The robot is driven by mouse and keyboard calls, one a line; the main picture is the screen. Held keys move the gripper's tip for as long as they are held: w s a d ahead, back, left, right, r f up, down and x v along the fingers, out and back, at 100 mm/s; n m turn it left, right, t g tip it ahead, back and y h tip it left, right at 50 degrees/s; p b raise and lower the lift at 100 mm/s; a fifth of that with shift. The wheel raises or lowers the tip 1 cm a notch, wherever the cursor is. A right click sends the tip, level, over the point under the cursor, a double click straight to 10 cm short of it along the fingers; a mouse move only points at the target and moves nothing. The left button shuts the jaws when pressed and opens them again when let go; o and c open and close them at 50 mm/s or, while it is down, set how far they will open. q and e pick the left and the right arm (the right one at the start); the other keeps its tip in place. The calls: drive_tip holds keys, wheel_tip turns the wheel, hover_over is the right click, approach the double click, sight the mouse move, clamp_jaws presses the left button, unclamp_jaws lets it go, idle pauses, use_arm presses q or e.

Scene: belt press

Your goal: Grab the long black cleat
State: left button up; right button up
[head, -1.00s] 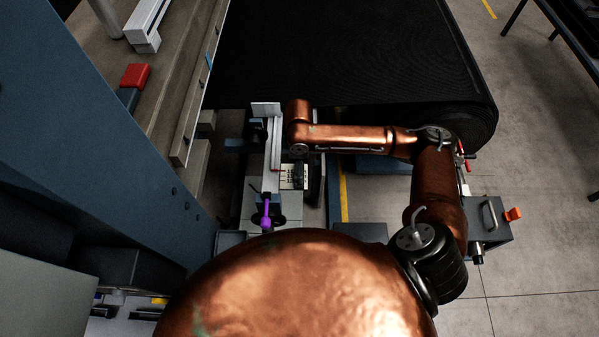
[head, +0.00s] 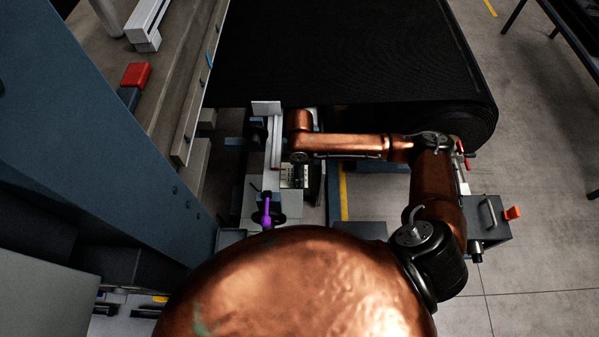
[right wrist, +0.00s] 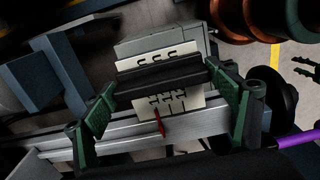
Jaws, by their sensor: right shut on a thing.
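The long black cleat (right wrist: 165,84) lies crosswise between the green-padded fingers of my right gripper (right wrist: 168,90) in the right wrist view. The fingers are shut on it, one toward each end. It passes in front of a pale plate with black comb-like marks (right wrist: 180,103), and I cannot tell whether they touch. In the head view my right wrist reaches in over the metal rail, and its gripper is largely hidden; the marked plate (head: 299,182) shows below it. My left gripper is out of view.
A silver rail (right wrist: 150,131) with a red pointer (right wrist: 160,122) runs beside the plate. A purple handle (head: 266,212) stands at its near end. The wide black belt (head: 340,50) fills the far side. A dark box (head: 487,220) stands at right; open floor lies beyond.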

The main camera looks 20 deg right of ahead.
drive_tip(key=c, duration=0.4)
drive_tip(key=shift+c, duration=0.2)
drive_tip(key=shift+r, duration=0.45)
wheel_tip(320, 180, up, 2)
drive_tip(key=shift+w+r+b, duration=0.1)
drive_tip(key=shift+b, duration=0.25)
drive_tip(key=s+d+r+b, duration=0.1)
drive_tip(key=s+d+r, duration=0.5)
drive_tip(key=d+r, duration=0.4)
drive_tip(key=d, duration=0.2)
drive_tip(key=shift+d, duration=0.3)
drive_tip(key=shift+s, duration=0.1)
